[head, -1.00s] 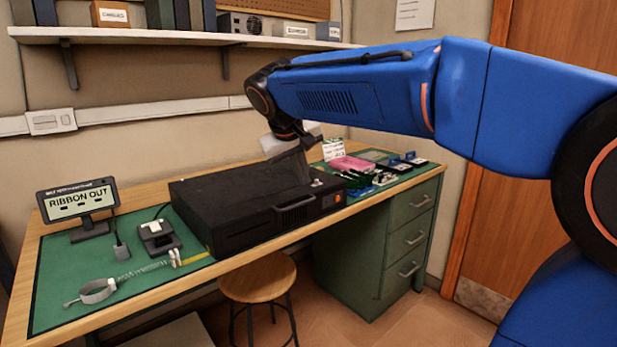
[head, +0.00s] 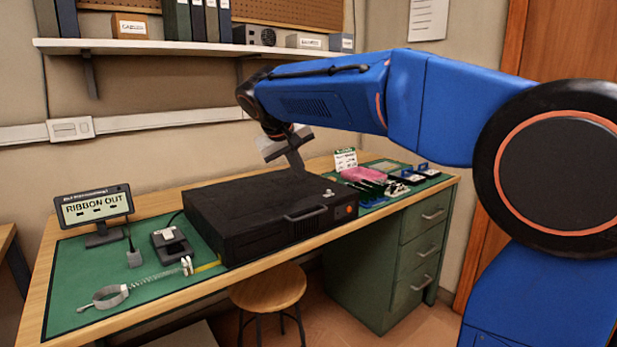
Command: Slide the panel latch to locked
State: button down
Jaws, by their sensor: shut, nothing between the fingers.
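The black case (head: 245,205) lies flat on the bench with a handle (head: 306,213) and an orange-red button (head: 351,209) on its front. A small metallic piece (head: 328,193) sits on its top near the right front corner; it may be the panel latch, but it is too small to tell its position. My gripper (head: 298,172) is shut and empty, pointing down at the back right part of the case top, behind and left of the metallic piece. I cannot tell whether the fingertips touch the case.
A display reading "RIBBON OUT" (head: 94,208), a small black device (head: 171,243) and a wrist strap (head: 110,296) are on the left. A pink tray (head: 364,174) and several small parts lie right. A stool (head: 268,288) stands in front.

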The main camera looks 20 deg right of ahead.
send_near(327, 196)
jog(key=w+f, duration=0.1)
jog(key=w+a+f, duration=0.2)
jog(key=f, duration=0.1)
jog(key=shift+f, duration=0.1)
jog(key=d, duration=0.3)
jog(key=shift+w, duration=0.25)
jog(key=shift+d, duration=0.5)
jog(key=shift+w+d, duration=0.25)
jog(key=shift+d, duration=0.35)
jog(key=shift+w+d, duration=0.2)
jog(key=shift+d, duration=0.4)
